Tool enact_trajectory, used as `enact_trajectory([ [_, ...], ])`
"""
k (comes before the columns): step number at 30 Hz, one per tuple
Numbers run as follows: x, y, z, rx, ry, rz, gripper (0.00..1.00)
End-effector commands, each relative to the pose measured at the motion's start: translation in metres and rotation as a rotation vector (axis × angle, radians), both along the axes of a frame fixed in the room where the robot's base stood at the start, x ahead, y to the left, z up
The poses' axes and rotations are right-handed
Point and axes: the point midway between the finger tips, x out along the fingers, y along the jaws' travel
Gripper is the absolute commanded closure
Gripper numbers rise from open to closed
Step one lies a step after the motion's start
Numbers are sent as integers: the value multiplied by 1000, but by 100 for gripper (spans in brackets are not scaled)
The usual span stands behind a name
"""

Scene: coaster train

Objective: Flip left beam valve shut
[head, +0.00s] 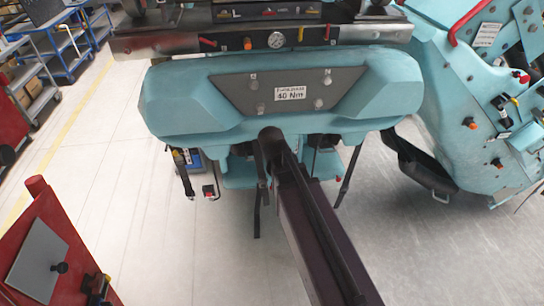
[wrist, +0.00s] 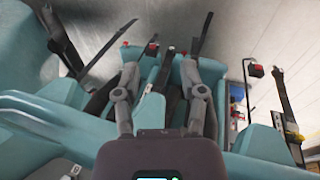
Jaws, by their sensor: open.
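A steel beam (head: 150,47) runs across the top of the head view, above a teal body (head: 180,95). On its left part is a small red lever (head: 207,42), lying nearly flat with a slight tilt; I cannot tell for certain that it is the left beam valve. A yellow lever (head: 301,33) and a red lever (head: 327,32) stand upright to the right of the gauge. My gripper (wrist: 160,72) is open and empty in the wrist view, among teal parts and dark straps. In the head view the teal body hides it.
A round gauge (head: 276,40) and an orange knob (head: 247,43) sit on the steel beam. A labelled grey plate (head: 240,92) is on the teal body. A teal machine (head: 450,110) stands at right, a red cabinet (head: 50,250) at lower left.

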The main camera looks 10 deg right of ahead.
Motion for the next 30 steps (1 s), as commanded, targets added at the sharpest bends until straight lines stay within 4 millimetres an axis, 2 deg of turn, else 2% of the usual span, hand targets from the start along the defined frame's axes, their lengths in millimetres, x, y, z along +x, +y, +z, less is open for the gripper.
enact_trajectory([
  [1, -16, -5, -22, 47, 18, -9, 47],
  [3, -29, -7, -35, 110, 39, -16, 47],
  [9, -54, -8, -56, 240, 75, -23, 47],
  [15, -61, -9, -60, 285, 85, -24, 47],
  [30, -60, -8, -59, 285, 85, -24, 47],
])
